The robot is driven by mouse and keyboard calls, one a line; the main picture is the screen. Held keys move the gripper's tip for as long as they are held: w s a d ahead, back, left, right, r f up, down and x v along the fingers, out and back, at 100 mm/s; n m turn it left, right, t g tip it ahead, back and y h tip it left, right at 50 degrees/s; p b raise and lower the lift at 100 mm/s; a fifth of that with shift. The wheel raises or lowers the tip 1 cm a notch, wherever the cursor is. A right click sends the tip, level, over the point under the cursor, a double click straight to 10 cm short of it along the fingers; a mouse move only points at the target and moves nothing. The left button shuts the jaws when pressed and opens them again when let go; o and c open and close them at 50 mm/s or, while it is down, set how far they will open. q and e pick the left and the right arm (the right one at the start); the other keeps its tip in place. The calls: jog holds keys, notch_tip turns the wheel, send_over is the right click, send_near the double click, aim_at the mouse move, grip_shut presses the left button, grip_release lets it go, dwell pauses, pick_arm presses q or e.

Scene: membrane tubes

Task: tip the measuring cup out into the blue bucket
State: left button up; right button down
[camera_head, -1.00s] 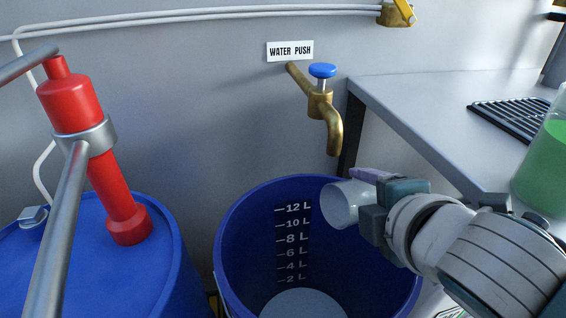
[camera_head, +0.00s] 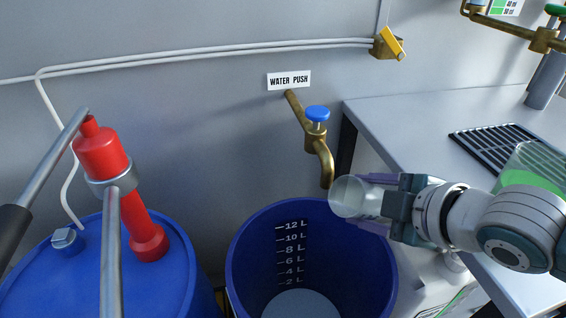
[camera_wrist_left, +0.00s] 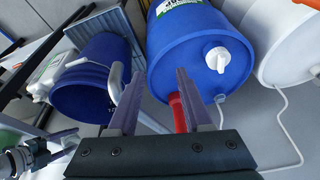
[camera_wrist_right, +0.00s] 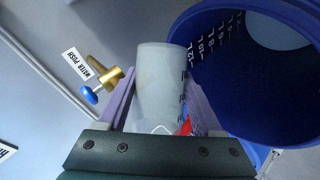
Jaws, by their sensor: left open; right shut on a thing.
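The clear measuring cup (camera_head: 349,196) is shut in my right gripper (camera_head: 384,197). It lies on its side with its mouth facing left, at the right back rim of the blue bucket (camera_head: 247,262), just right of the tap outlet. The right wrist view shows the cup (camera_wrist_right: 158,85) between the fingers, with the bucket (camera_wrist_right: 215,85) beyond and to the right. Whether liquid is in the cup I cannot tell. The bucket has litre marks inside and a pale bottom. My left gripper (camera_wrist_left: 157,78) is open and empty; the bucket (camera_wrist_left: 75,95) shows left of it.
A brass tap (camera_head: 318,145) with a blue button is above the bucket's back rim. A blue drum (camera_head: 165,290) with a red pump (camera_head: 103,155) stands at left. A grey counter (camera_head: 415,115) with a drain grate (camera_head: 505,150) and a green-filled vessel (camera_head: 530,172) is at right.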

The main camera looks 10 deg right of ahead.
pick_arm(q)
notch_tip(320, 180, up, 9)
jog(key=p, duration=0.8)
pick_arm(e)
jog(key=shift+m+y, duration=0.4)
notch_tip(320, 180, up, 10)
jog(key=shift+f, duration=0.1)
jog(key=shift+d+r+m+y+b, duration=0.15)
jog(key=shift+r+m+y+b, duration=0.15)
jog(key=shift+r+y+b, duration=0.3)
jog(key=d+r+m+y+b, duration=0.1)
jog(key=r+b, duration=0.1)
jog(key=b, duration=0.3)
pick_arm(q)
notch_tip(320, 180, down, 20)
jog(key=b, duration=1.4)
pick_arm(e)
notch_tip(320, 180, up, 9)
jog(key=m+g+y, duration=0.1)
jog(key=m+y, duration=0.2)
jog(key=y, duration=0.1)
send_over(370, 185)
jog(key=w+d, duration=0.2)
jog(key=d, duration=0.2)
jog(key=shift+s+r, duration=0.2)
jog(key=shift+s, duration=0.05)
